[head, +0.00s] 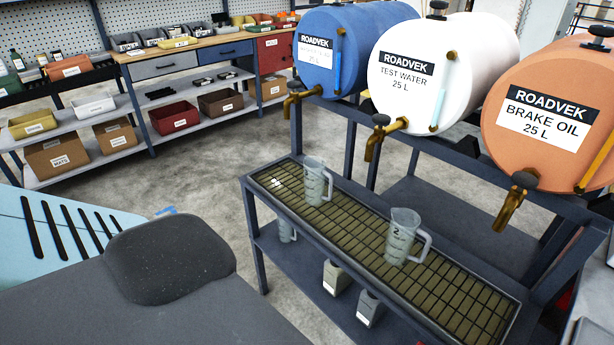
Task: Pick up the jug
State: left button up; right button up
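Two clear grey measuring jugs stand upright on the grated drip tray (365,250) of a dark metal rack. One jug (314,182) is toward the far left end of the tray, below the brass tap of the blue drum. The other jug (401,238), marked 2, is nearer the middle, with its handle toward the right. A third jug-like vessel (287,230) shows partly on the shelf under the tray. Which jug the task means cannot be told from the picture. Neither of my grippers is in view.
Blue (355,45), white (445,70) and orange (548,105) drums with brass taps overhang the tray's back side. Two small containers (336,278) sit below. A workbench (190,52) with bins is behind; clear floor (200,170) lies between.

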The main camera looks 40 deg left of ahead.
aim_at(319, 185)
jog(key=j, duration=0.45)
jog(key=i+j, duration=0.15)
jog(key=j, duration=0.75)
jog(key=i, duration=0.05)
